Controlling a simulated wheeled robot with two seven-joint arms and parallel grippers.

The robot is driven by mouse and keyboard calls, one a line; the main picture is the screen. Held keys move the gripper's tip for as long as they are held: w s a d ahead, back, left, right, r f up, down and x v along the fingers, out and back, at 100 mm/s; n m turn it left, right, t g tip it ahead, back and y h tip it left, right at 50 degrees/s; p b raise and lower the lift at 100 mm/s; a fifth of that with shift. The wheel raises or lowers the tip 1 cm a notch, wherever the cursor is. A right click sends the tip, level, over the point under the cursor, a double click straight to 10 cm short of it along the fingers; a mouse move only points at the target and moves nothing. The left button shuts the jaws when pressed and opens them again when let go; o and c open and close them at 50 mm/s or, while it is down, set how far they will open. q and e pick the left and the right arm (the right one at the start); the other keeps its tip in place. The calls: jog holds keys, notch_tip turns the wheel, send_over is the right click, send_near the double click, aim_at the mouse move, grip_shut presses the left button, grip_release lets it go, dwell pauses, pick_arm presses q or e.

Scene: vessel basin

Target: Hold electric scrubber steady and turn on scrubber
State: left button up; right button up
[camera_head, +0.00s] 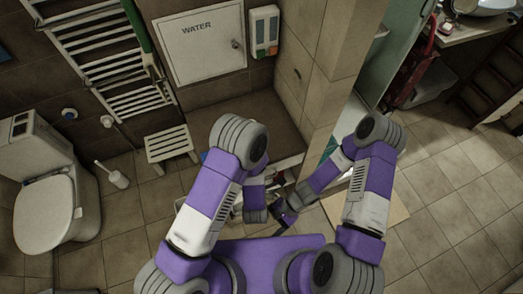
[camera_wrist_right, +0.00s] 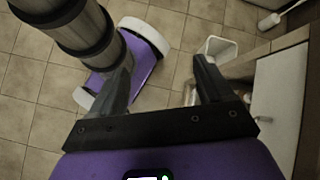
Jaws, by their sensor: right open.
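I cannot make out the electric scrubber for certain in either view. A long green-handled tool (camera_head: 141,38) leans by the towel rack at the upper left in the head view; I cannot tell whether it is the scrubber. My right gripper (camera_head: 284,220) is low in the middle of the head view, between my two arms. In the right wrist view its two fingers (camera_wrist_right: 163,62) are apart, with nothing held between them. My left arm comes down at the middle left, and its gripper is hidden behind the arm links.
A white bin (camera_wrist_right: 217,47) stands beyond the right finger. A white stool (camera_head: 171,145), toilet brush (camera_head: 113,175) and toilet (camera_head: 44,212) are at left. Tiled floor (camera_head: 455,190) is clear at right.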

jog(key=w+a+r+m+t+y, duration=0.2)
jog(key=w+a+m+t+y, duration=0.15)
jog(key=w+m+t, duration=0.35)
jog(key=w+a+r+m+t+y, duration=0.1)
jog(key=w+a+m+t+y, duration=0.2)
jog(key=w, duration=0.6)
jog(key=w+d+m+t+h, duration=0.1)
jog(key=w+d+m+t, duration=0.1)
jog(key=w+m+t, duration=0.1)
jog(key=w+d+m+t+h, duration=0.1)
jog(key=w+m+t+h, duration=0.1)
jog(key=w+m+t, duration=0.1)
jog(key=w+d+r+m+t+h, duration=0.1)
jog(key=w+d+m+t+h, duration=0.1)
jog(key=w, duration=0.4)
jog(key=shift+d+m+t+h, duration=0.3)
jog(key=shift+m+t, duration=0.4)
jog(key=shift+m, duration=0.6)
jog(key=shift+w+a, duration=0.1)
jog(key=shift+w, duration=0.25)
jog(key=x, duration=0.6)
jog(key=shift+w+a, duration=0.2)
jog(key=shift+w, duration=0.15)
